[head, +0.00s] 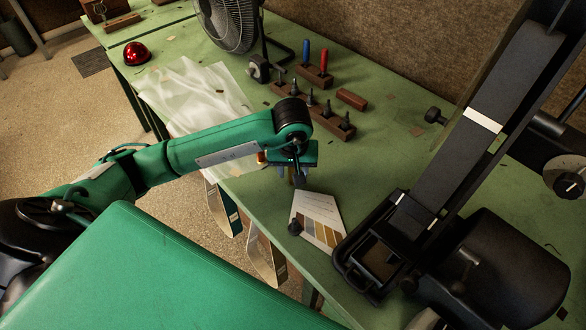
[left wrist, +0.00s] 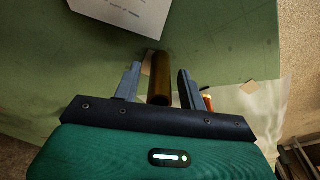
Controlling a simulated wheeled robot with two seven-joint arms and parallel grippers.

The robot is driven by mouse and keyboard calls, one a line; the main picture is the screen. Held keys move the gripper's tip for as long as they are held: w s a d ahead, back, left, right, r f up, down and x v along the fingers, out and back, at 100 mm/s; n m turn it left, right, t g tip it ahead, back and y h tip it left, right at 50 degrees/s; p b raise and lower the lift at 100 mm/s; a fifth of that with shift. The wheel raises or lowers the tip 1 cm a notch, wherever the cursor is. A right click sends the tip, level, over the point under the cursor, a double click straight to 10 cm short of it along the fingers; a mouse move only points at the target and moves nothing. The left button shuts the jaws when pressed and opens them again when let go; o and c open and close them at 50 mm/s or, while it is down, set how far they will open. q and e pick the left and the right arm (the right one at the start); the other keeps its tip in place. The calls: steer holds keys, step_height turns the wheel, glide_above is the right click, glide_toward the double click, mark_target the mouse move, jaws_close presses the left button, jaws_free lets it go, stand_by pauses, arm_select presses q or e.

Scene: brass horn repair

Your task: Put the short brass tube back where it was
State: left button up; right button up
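The short brass tube (left wrist: 160,78) shows in the left wrist view, between the two fingers of my left gripper (left wrist: 158,84). A gap shows on each side of it, so the fingers look open and apart from it. In the head view my left gripper (head: 290,172) is low over the front part of the green bench (head: 385,130), beside a printed card. There the arm and fingers hide most of the tube. My right gripper is not in view.
The card (head: 318,216) has a small black piece (head: 295,227) at its left edge. A black belt machine (head: 490,110) fills the right. A peg rack (head: 320,112), brown block (head: 351,99) and fan (head: 228,22) stand behind. A pale sheet (head: 200,98) lies left.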

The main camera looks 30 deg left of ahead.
arm_select(q)
steer(key=shift+r, duration=0.1)
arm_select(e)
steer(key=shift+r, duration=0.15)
arm_select(q)
steer(key=shift+r, duration=0.25)
steer(key=r, duration=0.2)
steer(key=r+b, duration=0.1)
steer(key=r, duration=0.1)
steer(key=s+r, duration=0.1)
steer(key=r, duration=0.2)
steer(key=shift+d+b, duration=0.3)
steer(key=r, duration=0.4)
steer(key=shift+s+d+r, duration=0.1)
steer(key=shift+s+r, duration=0.15)
steer(key=shift+s, duration=0.05)
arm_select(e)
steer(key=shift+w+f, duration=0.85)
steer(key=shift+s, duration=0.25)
